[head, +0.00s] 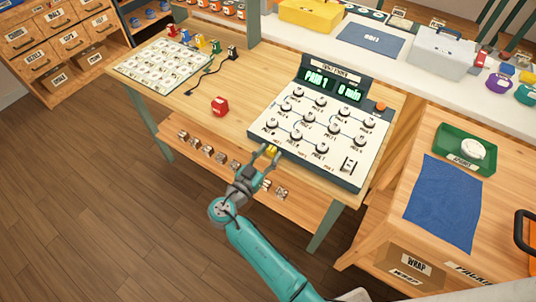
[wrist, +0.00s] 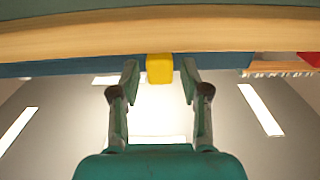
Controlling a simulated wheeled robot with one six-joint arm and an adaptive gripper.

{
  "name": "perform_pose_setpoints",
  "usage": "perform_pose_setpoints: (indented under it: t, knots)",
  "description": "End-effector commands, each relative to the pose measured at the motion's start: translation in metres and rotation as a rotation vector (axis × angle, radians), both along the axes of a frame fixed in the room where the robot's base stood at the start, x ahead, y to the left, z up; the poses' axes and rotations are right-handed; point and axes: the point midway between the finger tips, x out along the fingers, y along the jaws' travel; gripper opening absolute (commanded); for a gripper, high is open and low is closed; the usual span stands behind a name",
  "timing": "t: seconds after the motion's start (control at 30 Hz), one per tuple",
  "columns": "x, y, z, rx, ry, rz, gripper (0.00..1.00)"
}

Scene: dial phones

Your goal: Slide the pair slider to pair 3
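The white dial panel (head: 322,130) stands on the wooden table, with several black knobs on its face. Its display (head: 331,85) reads PAIR 1 and 0 min. A small yellow block (head: 271,149), which looks like the pair slider's handle, is at the panel's near left edge. My gripper (head: 265,154) is at that edge with its fingers around the block. In the wrist view the yellow block (wrist: 160,68) sits between my gripper's fingertips (wrist: 160,79), with a small gap on each side. The slider's track and position marks are hidden or too small to read.
A white card grid (head: 162,64) with coloured plugs and a black cable (head: 207,75) is farther left. A side bench with a blue cloth (head: 443,203) and green tray (head: 465,150) stands at right.

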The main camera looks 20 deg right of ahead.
Motion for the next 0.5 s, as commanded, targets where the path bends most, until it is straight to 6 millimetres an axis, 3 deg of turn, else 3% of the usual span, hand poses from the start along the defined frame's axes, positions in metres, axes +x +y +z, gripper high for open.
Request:
perform_pose_setpoints:
  t: [0.03,0.13,0.17,0.5]
  knots:
    - [-0.0001,0.0001,0.0000,0.000,0.000,0.000,0.27]
    - [-0.0001,0.0002,0.0000,0.000,0.000,0.000,0.02]
    - [-0.0001,0.0002,0.0000,0.000,0.000,0.000,0.00]
    - [-0.0066,-0.0045,-0.0003,0.000,0.000,0.000,0.00]
